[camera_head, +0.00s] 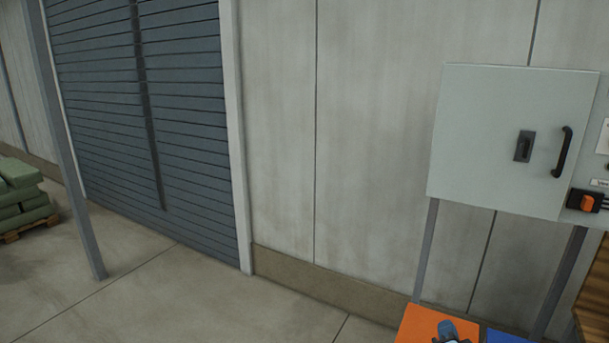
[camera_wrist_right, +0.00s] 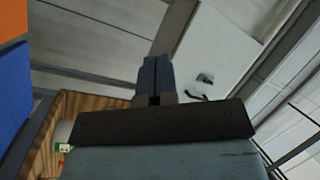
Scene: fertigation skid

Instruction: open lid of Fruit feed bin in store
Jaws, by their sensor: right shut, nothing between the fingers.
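No label reading Fruit feed shows in either view. An orange flat panel (camera_head: 418,325) and a blue panel (camera_head: 508,337) lie at the bottom edge of the head view, mostly cut off. The orange panel (camera_wrist_right: 14,18) and blue panel (camera_wrist_right: 14,85) also show at the left of the wrist view. I cannot tell whether either is a bin lid. My right gripper (camera_head: 449,330) is in front of the orange panel in the head view. In the wrist view its fingers (camera_wrist_right: 154,62) are together and empty. My left gripper is not in view.
A grey cabinet (camera_head: 485,130) with a black handle stands on legs at the right. An orange switch (camera_head: 587,202) sits beside it. A wooden surface (camera_head: 596,285) is at the right edge. Green sacks (camera_head: 22,195) lie on a pallet at the left. The floor before the shutter (camera_head: 150,110) is clear.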

